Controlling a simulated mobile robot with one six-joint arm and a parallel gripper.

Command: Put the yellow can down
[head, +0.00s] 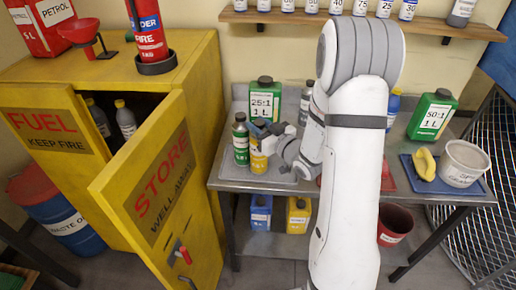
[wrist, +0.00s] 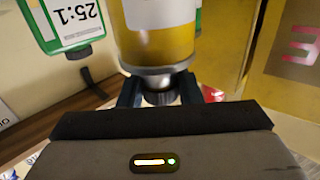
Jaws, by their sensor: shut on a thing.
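The yellow can (head: 259,163) is upright at the left end of the metal bench, over the grey tray (head: 283,185). I cannot tell whether its base touches the tray. In the wrist view the two fingers (wrist: 160,93) grip the dark cap, and the yellow can's body (wrist: 160,40) fills the upper middle. A dark green bottle (head: 240,140) stands close to the can's left. Part of the tray is hidden behind my arm.
A green 25:1 jug (head: 265,97) stands behind the can. An open yellow cabinet door (head: 150,180) is at the left. The grey tray's front is clear.

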